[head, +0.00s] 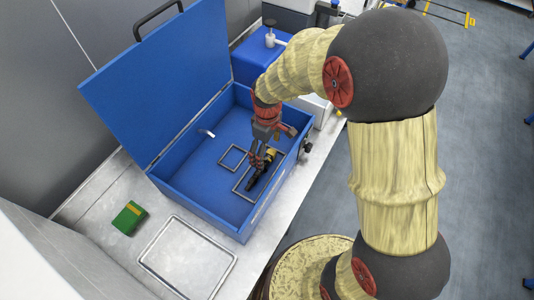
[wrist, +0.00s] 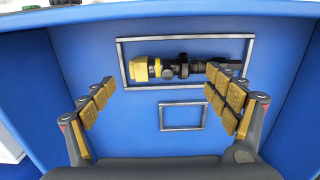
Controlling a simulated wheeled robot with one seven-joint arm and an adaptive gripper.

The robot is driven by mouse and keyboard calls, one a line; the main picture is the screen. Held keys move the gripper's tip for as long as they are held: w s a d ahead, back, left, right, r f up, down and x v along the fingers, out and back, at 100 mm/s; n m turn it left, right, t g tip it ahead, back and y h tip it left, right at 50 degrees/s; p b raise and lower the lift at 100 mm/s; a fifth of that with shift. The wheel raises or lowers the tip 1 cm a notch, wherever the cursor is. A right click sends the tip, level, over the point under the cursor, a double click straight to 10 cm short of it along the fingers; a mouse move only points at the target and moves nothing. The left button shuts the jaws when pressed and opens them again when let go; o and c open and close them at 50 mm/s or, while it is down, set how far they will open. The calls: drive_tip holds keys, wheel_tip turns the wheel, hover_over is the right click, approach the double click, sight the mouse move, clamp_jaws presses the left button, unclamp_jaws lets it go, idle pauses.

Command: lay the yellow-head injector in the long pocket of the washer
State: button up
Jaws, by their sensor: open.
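The blue washer (head: 176,170) stands with its lid (head: 150,75) raised. On its floor is a long framed pocket (wrist: 187,39), with a smaller framed pocket (wrist: 183,104) beside it. The yellow-head injector (wrist: 185,68), black with a yellow head at the left in the wrist view, lies lengthwise inside the long pocket's frame. In the head view the injector (head: 261,171) is partly hidden by my gripper. My gripper (wrist: 168,92) is open above the pocket, its padded fingers apart and clear of the injector's middle. The right finger overlaps the injector's dark end in the wrist view.
The washer walls surround my gripper, and the raised lid stands on the left. A green box (head: 129,218) and a framed tray area (head: 187,258) are on the metal bench in front. A blue container (head: 258,58) stands behind the washer.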

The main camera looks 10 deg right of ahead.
drive_tip(key=s+d+r+m+t, duration=0.1)
drive_tip(key=s+r, duration=0.2)
drive_tip(key=r, duration=0.4)
drive_tip(key=s+d+r+m+t+p, duration=0.1)
drive_tip(key=s+r+m, duration=0.1)
drive_tip(key=r, duration=0.5)
drive_tip(key=s+d+r+m+t, duration=0.1)
drive_tip(key=s+d+r, duration=0.15)
drive_tip(key=r, duration=0.55)
drive_tip(key=s+r+m+t, duration=0.1)
drive_tip(key=s+r+m, duration=0.1)
drive_tip(key=s, duration=0.3)
drive_tip(key=s+d+r+m+t, duration=0.1)
drive_tip(key=s+r+m, duration=0.1)
drive_tip(key=s, duration=0.4)
drive_tip(key=shift+d+r+m+t, duration=0.3)
drive_tip(key=shift+r+m, duration=0.1)
drive_tip(key=shift+m, duration=0.1)
wheel_tip(320, 180, down, 5)
drive_tip(key=b, duration=0.5)
drive_tip(key=shift+f, duration=0.1)
